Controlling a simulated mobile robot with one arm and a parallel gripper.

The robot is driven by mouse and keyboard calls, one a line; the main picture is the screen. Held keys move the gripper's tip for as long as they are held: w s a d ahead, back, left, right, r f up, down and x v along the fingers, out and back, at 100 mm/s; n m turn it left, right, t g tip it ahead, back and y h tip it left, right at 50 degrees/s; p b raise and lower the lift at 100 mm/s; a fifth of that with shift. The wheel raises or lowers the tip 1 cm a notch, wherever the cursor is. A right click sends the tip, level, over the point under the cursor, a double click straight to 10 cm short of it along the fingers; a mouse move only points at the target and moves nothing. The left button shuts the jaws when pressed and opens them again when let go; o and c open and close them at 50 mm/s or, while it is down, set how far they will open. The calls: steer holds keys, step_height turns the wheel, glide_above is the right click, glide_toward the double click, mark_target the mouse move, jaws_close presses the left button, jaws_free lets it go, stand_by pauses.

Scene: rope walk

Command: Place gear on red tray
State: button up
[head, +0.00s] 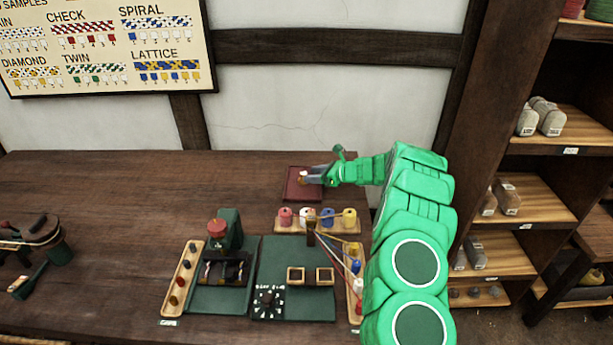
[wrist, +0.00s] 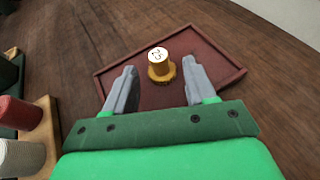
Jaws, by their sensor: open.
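The red tray (head: 292,184) lies at the back right of the table. It also shows in the wrist view (wrist: 216,50), dark red with a raised rim. A small brass-coloured gear with a white numbered top (wrist: 158,62) stands upright on the tray, near its middle. In the head view the gear (head: 303,176) is small and partly hidden by my gripper (head: 312,174). In the wrist view my gripper (wrist: 160,84) is open, with its two fingers apart on either side of the gear. I see gaps between the gear and both fingers.
A rack of coloured spools (head: 317,220) stands in front of the tray. Nearer are a green board (head: 292,260) with cords, a wooden strip of caps (head: 182,278) and a machine with a red knob (head: 217,228). A shelf (head: 540,210) stands right. The table's back left is clear.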

steer(key=v, duration=0.6)
steer(key=shift+s+d+r, duration=0.15)
steer(key=shift+d+r, duration=0.1)
steer(key=shift+d, duration=0.05)
steer(key=s+a+r+n+g, duration=0.3)
steer(key=s+a+r+n, duration=0.35)
steer(key=s+r, duration=0.4)
steer(key=s+a+r+n+g+h, duration=0.1)
steer(key=s+a+r+n+g, duration=0.2)
steer(key=s, duration=0.6)
steer(key=s+a+r+n+g+h, duration=0.1)
steer(key=s+r+n, duration=0.3)
steer(key=s+r, duration=0.3)
steer(key=s+d+n+h, duration=0.3)
steer(key=s+d, duration=0.3)
steer(key=s, duration=0.6)
steer(key=s+d+n+h, duration=0.3)
steer(key=s+d, duration=0.3)
steer(key=s, duration=0.7)
steer(key=s+d+n+h, duration=0.3)
steer(key=s+d, duration=0.3)
steer(key=s, duration=0.7)
steer(key=shift+d+n+g+h, duration=0.35)
steer(key=shift+d+g+h, duration=0.05)
steer(key=shift+h, duration=0.2)
steer(key=shift+s, duration=0.1)
